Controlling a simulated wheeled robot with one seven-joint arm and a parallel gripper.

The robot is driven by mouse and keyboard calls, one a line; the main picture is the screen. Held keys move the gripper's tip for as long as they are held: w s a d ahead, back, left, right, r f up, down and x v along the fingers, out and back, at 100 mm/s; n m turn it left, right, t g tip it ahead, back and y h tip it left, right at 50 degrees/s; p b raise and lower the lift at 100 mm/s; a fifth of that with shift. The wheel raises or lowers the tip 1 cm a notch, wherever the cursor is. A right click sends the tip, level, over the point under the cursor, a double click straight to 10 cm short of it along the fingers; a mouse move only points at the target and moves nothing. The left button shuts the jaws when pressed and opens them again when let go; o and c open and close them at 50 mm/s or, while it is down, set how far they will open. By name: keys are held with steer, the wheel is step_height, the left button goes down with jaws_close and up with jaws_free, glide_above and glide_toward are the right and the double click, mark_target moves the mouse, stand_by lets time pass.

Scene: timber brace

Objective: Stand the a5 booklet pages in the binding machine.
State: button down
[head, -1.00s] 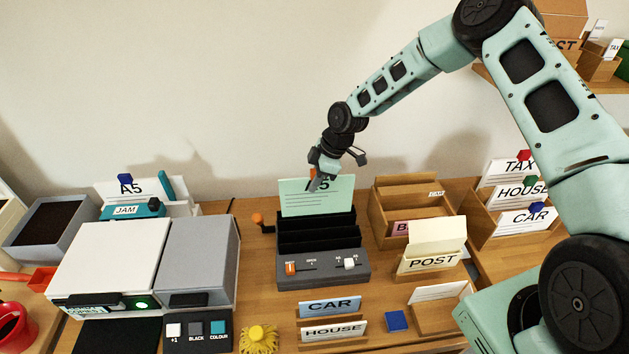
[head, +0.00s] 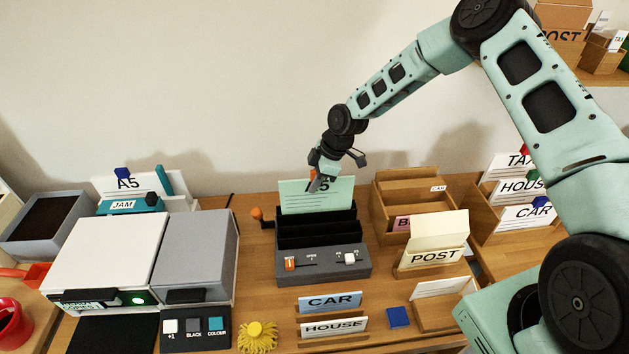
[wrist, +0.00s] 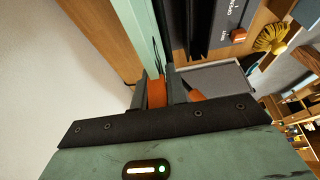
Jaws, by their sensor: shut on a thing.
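The a5 booklet pages (head: 316,197) are a pale green sheet or stack marked A5, upright at the back of the binding machine. The binding machine (head: 322,262) is dark grey with black slots and a front panel with an orange and a white slider. The pages' lower edge is hidden behind the slot walls, so I cannot tell whether it rests on the bottom. My gripper (head: 317,180) is at the pages' top edge and is shut on them. In the wrist view the green pages (wrist: 139,30) run up from between the orange-padded fingers (wrist: 160,92).
A printer (head: 110,255) stands left of the machine, with a button block (head: 195,328) in front. A wooden tray (head: 385,220) and a POST holder (head: 433,258) stand to the right. CAR (head: 331,302) and HOUSE (head: 334,326) cards stand in front. An orange-knobbed lever (head: 257,213) sticks out left.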

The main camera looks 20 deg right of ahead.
mark_target(313, 171)
step_height(313, 171, down, 3)
steer(key=shift+f+b, duration=0.1)
steer(key=shift+b, duration=0.95)
steer(key=c, duration=0.9)
jaws_free()
steer(key=shift+o, duration=0.2)
steer(key=shift+r+p, duration=2.25)
steer(key=shift+r, duration=1.85)
